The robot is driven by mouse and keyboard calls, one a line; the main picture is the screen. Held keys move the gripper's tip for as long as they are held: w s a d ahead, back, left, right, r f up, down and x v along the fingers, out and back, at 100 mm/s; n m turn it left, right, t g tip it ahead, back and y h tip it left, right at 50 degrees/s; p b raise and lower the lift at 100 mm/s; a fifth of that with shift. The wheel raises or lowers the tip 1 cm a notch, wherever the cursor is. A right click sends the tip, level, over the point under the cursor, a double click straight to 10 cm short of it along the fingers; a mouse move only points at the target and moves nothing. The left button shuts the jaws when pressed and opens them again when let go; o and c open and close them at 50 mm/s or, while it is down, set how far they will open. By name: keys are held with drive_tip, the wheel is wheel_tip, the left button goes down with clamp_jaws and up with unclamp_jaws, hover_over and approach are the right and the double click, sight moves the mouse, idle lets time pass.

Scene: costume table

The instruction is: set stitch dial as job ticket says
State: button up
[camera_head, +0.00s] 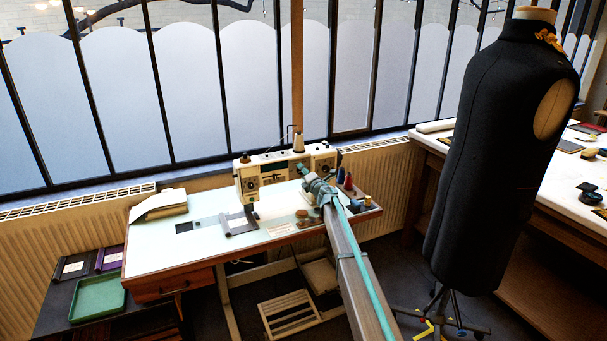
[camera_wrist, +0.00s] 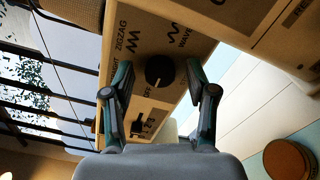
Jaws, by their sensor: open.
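The cream sewing machine (camera_head: 248,183) stands at the back of the sewing table. In the wrist view, its panel (camera_wrist: 128,62) carries a round black dial (camera_wrist: 159,70) among stitch symbols; I read ZIGZAG, WAVE and OFF. My gripper (camera_wrist: 160,92) is open, with one finger on each side of the dial. I cannot tell whether the fingers touch it. In the head view my gripper (camera_head: 304,176) is in front of the machine's right part. A small pale card (camera_head: 283,224) lies on the table; its writing is unreadable.
A smaller black control (camera_wrist: 137,126) sits below the dial. Thread spools (camera_head: 347,182) and a brown round object (camera_head: 302,214) lie near my arm. A black dress form (camera_head: 500,150) stands at right.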

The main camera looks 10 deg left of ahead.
clamp_jaws()
drive_tip(key=shift+r+p, duration=0.1)
drive_tip(key=shift+p, duration=0.2)
drive_tip(key=shift+f+m+p, duration=0.15)
drive_tip(key=shift+m+p, duration=2.75)
drive_tip(key=shift+p, duration=0.2)
drive_tip(key=shift+f+m+p, duration=0.1)
drive_tip(key=shift+m+p, duration=2.8)
drive_tip(key=shift+p, duration=0.15)
unclamp_jaws()
